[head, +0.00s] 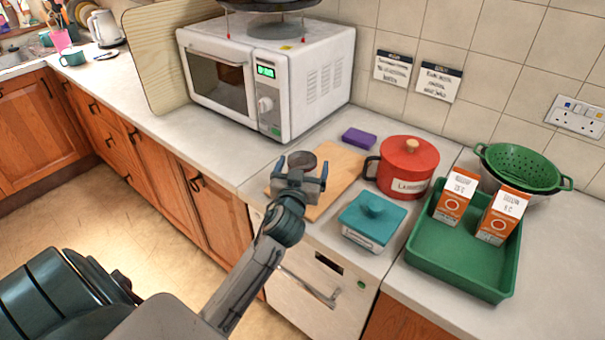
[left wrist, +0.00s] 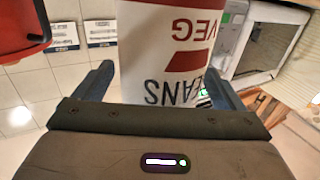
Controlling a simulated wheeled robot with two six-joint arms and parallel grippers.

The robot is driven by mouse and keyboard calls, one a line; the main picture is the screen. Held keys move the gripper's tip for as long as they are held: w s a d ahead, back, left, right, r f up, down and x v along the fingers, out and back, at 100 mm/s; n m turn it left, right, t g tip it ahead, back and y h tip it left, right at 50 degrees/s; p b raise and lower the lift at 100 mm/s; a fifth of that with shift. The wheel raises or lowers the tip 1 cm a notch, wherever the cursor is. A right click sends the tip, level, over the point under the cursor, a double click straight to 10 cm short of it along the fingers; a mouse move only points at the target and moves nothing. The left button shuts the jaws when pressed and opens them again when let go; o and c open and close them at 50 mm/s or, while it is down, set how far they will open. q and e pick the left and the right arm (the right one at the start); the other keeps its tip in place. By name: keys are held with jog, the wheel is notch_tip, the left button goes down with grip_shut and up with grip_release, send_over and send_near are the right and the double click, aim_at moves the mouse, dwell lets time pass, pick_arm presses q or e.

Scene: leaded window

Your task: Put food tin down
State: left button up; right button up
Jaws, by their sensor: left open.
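The food tin (head: 301,159) shows a round grey top in the head view, over the wooden board (head: 338,166). In the left wrist view the tin (left wrist: 172,45) fills the middle; it is white and red, with lettering that appears upside down. My left gripper (head: 301,170) is open, with one finger on each side of the tin. The gripper hides the tin's lower part in the head view, so I cannot tell whether its base touches the board. My right gripper is not in view.
A red lidded pot (head: 408,168) and a purple block (head: 359,138) are by the board. A teal lidded dish (head: 370,221) is in front right. A green tray (head: 455,265) holds two cartons. The white microwave (head: 310,85) stands behind. Counter left of the board is clear.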

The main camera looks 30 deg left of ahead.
pick_arm(q)
jog(key=c, duration=1.5)
jog(key=shift+r, duration=0.1)
